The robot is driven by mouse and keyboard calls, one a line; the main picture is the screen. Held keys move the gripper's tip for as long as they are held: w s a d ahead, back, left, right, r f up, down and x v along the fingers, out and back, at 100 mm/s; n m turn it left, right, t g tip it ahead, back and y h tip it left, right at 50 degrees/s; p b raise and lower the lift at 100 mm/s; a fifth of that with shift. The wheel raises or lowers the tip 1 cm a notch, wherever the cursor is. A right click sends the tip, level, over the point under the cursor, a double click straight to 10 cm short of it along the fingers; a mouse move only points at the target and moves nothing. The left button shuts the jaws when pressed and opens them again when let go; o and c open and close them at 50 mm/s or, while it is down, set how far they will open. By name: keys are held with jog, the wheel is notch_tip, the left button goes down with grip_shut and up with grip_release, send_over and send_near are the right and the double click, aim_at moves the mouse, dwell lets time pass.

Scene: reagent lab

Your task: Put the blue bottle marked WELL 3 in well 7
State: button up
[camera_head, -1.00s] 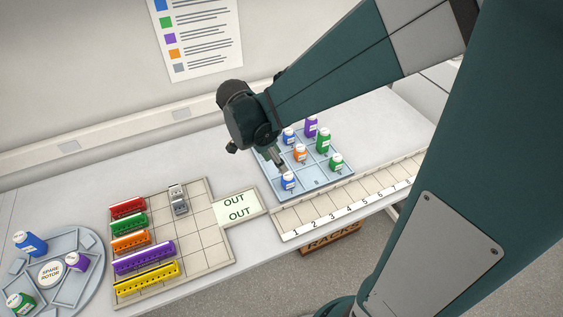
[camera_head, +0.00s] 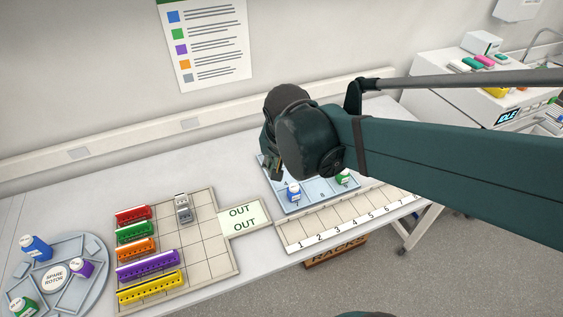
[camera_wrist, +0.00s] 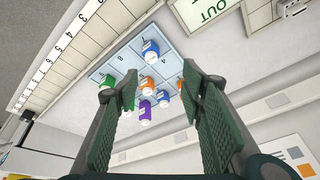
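A blue bottle with a white cap (camera_head: 294,192) stands upright at the front left of the light-blue tray (camera_head: 322,202), at the number 7; it also shows in the wrist view (camera_wrist: 151,50). Its label is too small to read. A second blue bottle (camera_wrist: 162,102) stands farther back in the tray, hidden by my arm in the head view. I cannot tell which is marked WELL 3. My gripper (camera_wrist: 160,76) is open and empty, above the tray and apart from the bottles. In the head view, only part of my gripper (camera_head: 276,171) shows, behind and left of the front blue bottle.
Orange (camera_wrist: 148,84), purple (camera_wrist: 145,112) and green (camera_wrist: 130,97) bottles also stand in the tray. A numbered rack strip (camera_head: 330,232) lies in front. Left are the OUT plate (camera_head: 243,217), coloured racks (camera_head: 148,265) and a spare rotor (camera_head: 55,278) with bottles, one blue (camera_head: 35,248).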

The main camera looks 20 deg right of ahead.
jog(key=s+a+r+n+t+y, duration=0.1)
jog(key=s+a+r+n+t, duration=0.1)
jog(key=s+n, duration=0.4)
jog(key=shift+s+r+n+t+y, duration=0.35)
jog(key=shift+r+n+t, duration=0.45)
jog(key=shift+r, duration=0.6)
jog(key=shift+f, duration=0.15)
